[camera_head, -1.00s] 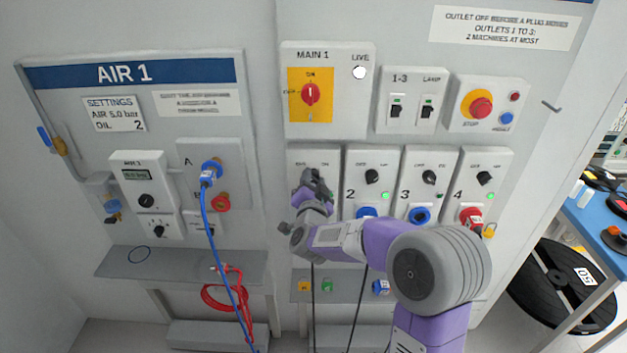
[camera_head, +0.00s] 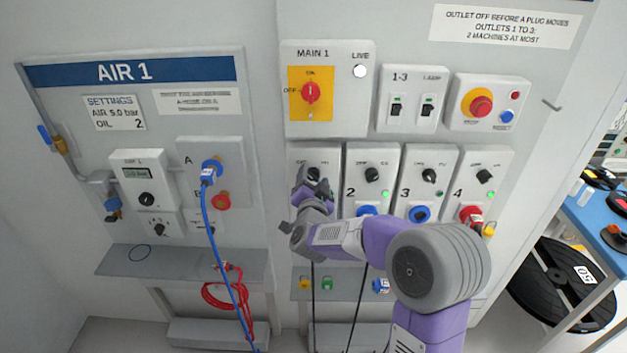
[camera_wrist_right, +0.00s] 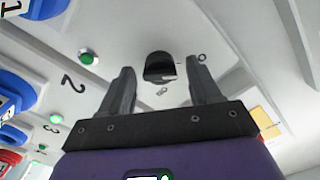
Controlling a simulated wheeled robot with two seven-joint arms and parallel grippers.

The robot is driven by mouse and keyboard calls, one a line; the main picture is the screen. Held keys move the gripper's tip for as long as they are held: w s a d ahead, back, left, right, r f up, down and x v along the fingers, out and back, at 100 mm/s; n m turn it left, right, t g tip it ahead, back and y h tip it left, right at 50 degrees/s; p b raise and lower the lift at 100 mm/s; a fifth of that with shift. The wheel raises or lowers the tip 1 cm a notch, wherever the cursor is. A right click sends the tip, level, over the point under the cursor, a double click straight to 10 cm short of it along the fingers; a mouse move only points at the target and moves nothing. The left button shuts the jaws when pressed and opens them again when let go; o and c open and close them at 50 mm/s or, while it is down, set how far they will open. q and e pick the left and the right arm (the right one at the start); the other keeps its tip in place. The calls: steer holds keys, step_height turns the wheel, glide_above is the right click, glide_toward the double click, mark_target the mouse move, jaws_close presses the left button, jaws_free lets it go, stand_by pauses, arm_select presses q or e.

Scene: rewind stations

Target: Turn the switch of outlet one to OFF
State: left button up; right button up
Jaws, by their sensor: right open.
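The switch of outlet one is a black knob (camera_head: 313,173) on the first grey outlet panel, below the MAIN 1 box. It also shows in the right wrist view (camera_wrist_right: 159,65). Its exact pointer direction is hard to read. My right gripper (camera_head: 321,188) is just below the knob in the head view and covers much of the panel. In the wrist view my right gripper (camera_wrist_right: 161,70) is open, its two fingers apart on either side of the knob, with visible gaps and nothing held. My left gripper is out of view.
Outlet two's knob (camera_head: 372,174) is close on the right, with a green lamp (camera_head: 385,193). The red MAIN 1 switch (camera_head: 310,92) is above, and the red stop button (camera_head: 481,107) is upper right. Black cables hang below. A blue air hose (camera_head: 220,240) hangs at left.

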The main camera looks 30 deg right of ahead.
steer(key=v, duration=0.7)
steer(key=shift+s+a, duration=0.15)
steer(key=shift+s, duration=0.1)
